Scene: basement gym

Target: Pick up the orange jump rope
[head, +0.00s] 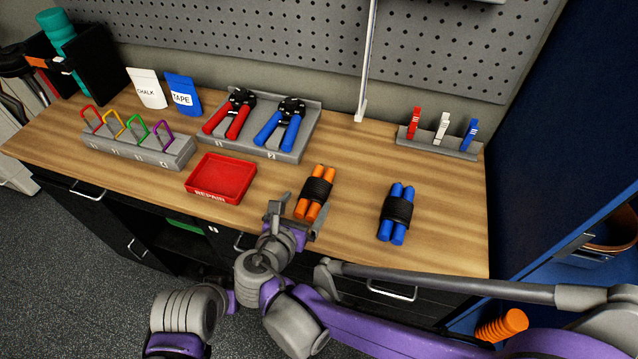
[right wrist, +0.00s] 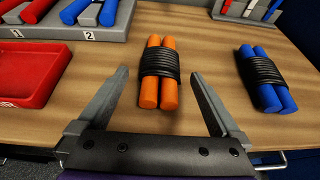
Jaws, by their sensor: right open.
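The orange jump rope (head: 315,192) lies on the wooden bench top, its two orange handles side by side with a black cord wound around their middle. My right gripper (head: 296,216) is open at the near end of it, above the bench's front part. In the right wrist view the orange jump rope (right wrist: 158,72) lies ahead, between the lines of the two spread fingers (right wrist: 160,78). Gaps show on both sides, and nothing is held. My left gripper is not in view.
A blue jump rope (head: 397,212) lies to the right. A red tray (head: 221,178) is close on the left. Behind stands a grey holder (head: 297,143) with red-handled and blue-handled tools. A grey rack (head: 440,147) with clips is at the back right. Bare wood surrounds the ropes.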

